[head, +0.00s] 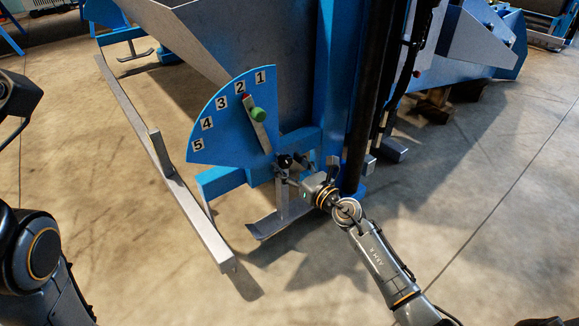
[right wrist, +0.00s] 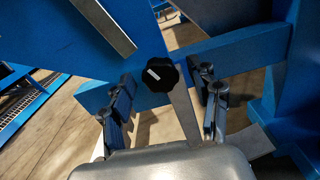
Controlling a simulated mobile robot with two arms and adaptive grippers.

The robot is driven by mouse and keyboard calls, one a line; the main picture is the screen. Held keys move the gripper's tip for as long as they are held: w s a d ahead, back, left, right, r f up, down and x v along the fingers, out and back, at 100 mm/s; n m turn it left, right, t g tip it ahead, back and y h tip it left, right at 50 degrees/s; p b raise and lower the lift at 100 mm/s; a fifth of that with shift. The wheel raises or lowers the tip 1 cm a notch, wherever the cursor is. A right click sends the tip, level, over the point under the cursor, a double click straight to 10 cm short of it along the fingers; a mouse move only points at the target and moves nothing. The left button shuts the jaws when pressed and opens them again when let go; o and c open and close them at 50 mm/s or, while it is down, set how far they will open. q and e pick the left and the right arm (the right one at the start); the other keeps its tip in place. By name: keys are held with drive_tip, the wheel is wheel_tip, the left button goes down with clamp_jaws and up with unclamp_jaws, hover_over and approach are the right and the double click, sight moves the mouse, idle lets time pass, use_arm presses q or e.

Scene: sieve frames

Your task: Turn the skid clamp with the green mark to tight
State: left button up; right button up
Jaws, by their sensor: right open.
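The skid clamp's black lobed knob (head: 284,161) sits at the lower corner of the blue numbered plate, above a skid foot (head: 272,222). In the right wrist view the knob (right wrist: 160,74) bears a short white mark; I see no green mark on it. A metal post (right wrist: 184,115) runs down behind it. My right gripper (head: 299,170) is open at the knob; in the right wrist view its fingers stand apart on either side (right wrist: 165,103), with gaps to the knob. Whether the clamp is tight or loose cannot be told. My left gripper is out of view.
A long metal rail (head: 160,150) lies left. A blue column (head: 330,90) and black hoses stand right. Concrete floor in front is open.

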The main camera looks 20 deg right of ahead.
drive_tip(key=shift+c, duration=0.2)
drive_tip(key=c, duration=1.1)
drive_tip(key=shift+c, duration=0.2)
